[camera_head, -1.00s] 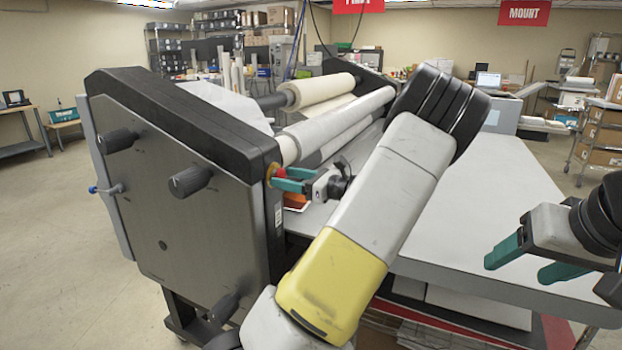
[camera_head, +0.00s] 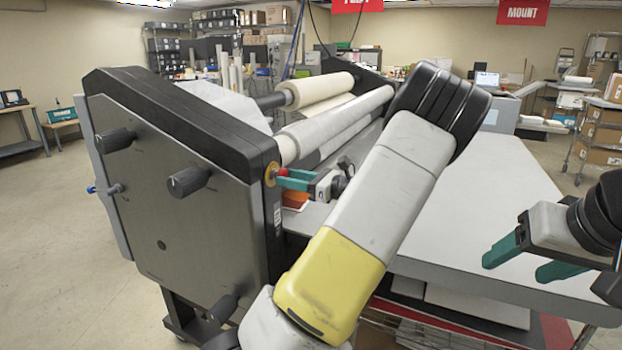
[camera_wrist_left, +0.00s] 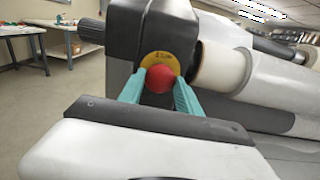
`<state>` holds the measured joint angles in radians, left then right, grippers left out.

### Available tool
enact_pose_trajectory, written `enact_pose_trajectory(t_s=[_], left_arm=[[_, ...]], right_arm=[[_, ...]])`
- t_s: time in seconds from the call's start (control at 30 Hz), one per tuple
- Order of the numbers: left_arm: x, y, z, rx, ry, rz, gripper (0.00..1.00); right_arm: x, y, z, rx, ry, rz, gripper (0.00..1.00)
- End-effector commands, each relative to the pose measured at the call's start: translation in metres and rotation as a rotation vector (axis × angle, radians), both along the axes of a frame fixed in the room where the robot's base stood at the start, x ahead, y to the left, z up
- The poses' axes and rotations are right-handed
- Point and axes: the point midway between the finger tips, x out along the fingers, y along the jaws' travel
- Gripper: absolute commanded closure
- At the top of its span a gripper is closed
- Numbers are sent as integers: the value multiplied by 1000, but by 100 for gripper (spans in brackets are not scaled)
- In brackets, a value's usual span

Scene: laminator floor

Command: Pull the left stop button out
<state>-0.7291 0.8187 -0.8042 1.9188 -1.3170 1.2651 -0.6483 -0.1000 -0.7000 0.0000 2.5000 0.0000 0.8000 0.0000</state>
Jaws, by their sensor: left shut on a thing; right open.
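The left stop button is a red knob on a yellow round plate at the inner face of the laminator's near end housing. In the left wrist view the red button (camera_wrist_left: 160,79) sits between the teal fingertips of my left gripper (camera_wrist_left: 159,90), with the yellow plate (camera_wrist_left: 159,58) behind it. In the head view the button (camera_head: 283,172) shows at the tips of my left gripper (camera_head: 286,178), which is shut on it. The yellow plate (camera_head: 270,174) shows just left of it. My right gripper (camera_head: 522,260) is open and empty above the table at the right.
The laminator's grey end housing (camera_head: 190,215) with black knobs stands at the left. Its rollers (camera_head: 335,122) run behind my left gripper. The flat grey table (camera_head: 480,200) extends to the right and is largely clear. An orange-red item (camera_head: 296,198) lies below the left gripper.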

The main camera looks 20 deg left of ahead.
Motion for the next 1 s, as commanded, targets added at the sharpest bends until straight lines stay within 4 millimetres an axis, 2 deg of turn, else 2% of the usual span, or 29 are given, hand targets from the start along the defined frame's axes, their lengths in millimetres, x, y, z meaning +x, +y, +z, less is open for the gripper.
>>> enact_pose_trajectory(t_s=[0.03, 0.13, 0.47, 0.57, 0.8, 1.0], left_arm=[[0, -3, -1, -1, 0, -3, 56], [0, -3, -1, -1, 0, -3, 38], [0, -3, -1, -1, 0, -2, 38], [0, -12, -1, -2, 0, -4, 38], [-3, -54, -1, -2, 0, -7, 38], [-5, -77, -1, -1, 0, -4, 38]], right_arm=[[0, 0, 0, 0, 0, 0, 35], [0, 0, 0, 0, 0, 0, 35], [0, 0, 0, 0, 0, 0, 35], [0, 0, 0, 0, 0, 0, 35], [0, 0, 0, 0, 0, 0, 35], [0, 0, 0, 0, 0, 0, 35]])
